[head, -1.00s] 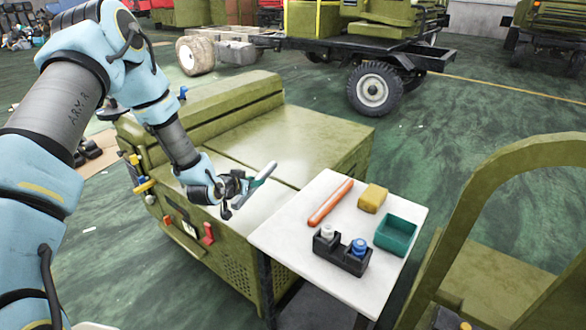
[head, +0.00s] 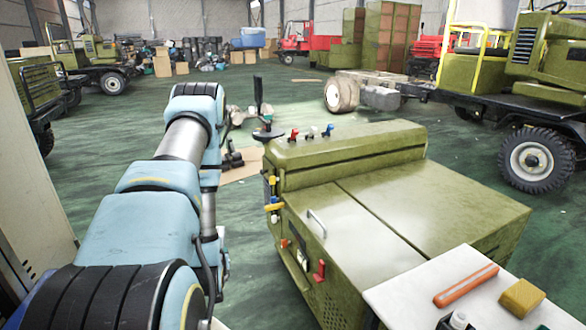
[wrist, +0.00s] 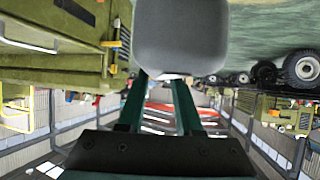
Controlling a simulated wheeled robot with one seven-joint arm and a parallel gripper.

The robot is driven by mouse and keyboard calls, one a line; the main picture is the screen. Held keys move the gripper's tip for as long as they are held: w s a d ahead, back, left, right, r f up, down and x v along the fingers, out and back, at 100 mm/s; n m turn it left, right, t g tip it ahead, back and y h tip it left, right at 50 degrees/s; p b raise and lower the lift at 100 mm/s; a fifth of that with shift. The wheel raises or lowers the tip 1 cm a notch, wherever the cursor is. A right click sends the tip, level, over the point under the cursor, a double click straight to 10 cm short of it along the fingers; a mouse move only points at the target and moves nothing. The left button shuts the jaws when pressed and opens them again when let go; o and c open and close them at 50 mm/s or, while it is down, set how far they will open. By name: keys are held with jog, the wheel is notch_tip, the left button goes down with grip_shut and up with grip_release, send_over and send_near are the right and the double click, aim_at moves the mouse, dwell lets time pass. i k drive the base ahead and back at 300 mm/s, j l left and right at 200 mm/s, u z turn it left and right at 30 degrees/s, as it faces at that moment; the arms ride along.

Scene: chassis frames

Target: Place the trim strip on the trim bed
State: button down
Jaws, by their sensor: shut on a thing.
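In the wrist view my gripper (wrist: 163,76) has its two green fingers closed on a grey, round-cornered piece (wrist: 181,38), which I take to be the trim strip. It fills the top middle of that view, and its far end is cut off. In the head view my gripper (head: 264,113) shows small and dark beyond the arm, left of the green cabinet's far corner. A dark flat piece (head: 268,135) at it seems to be the same held thing. I cannot pick out the trim bed with certainty.
The green cabinet (head: 410,190) has coloured knobs on top and a metal handle (head: 316,222). A white table (head: 415,285) at lower right carries an orange bar (head: 466,286) and a yellow block (head: 522,298). A truck wheel (head: 532,159) stands at right. Open floor lies behind the cabinet.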

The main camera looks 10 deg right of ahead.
aim_at(305, 137)
jog(key=i+j+u, duration=0.3)
jog(key=i, duration=0.8)
jog(key=i+u, duration=0.3)
jog(key=i, duration=0.75)
